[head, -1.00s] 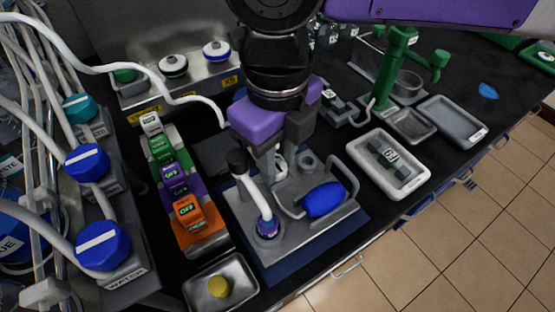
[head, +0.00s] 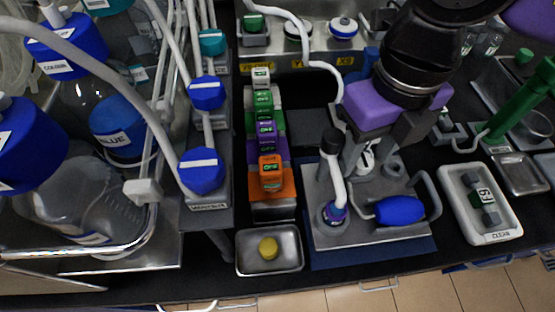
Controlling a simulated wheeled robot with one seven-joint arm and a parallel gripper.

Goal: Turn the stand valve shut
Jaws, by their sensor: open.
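My gripper (head: 367,158) has a purple body and dark jaws. It is open and points down over the back of a metal stand plate (head: 350,233). A small whitish part (head: 366,158) shows between the fingers; whether they touch it I cannot tell. On the plate are a white bent tube (head: 337,188) with a black top, and a blue oval piece (head: 399,210). Blue knobs with white bars sit on a grey rack at the left, one higher (head: 207,92) and one lower (head: 201,171). Which part is the stand valve I cannot tell for sure.
A column of coloured switch blocks (head: 270,172) stands left of the plate. A metal tray (head: 284,261) with a yellow knob is in front of it. A white tray (head: 463,220) lies to the right. Large bottles and tubes crowd the left. A green stand (head: 525,98) is at far right.

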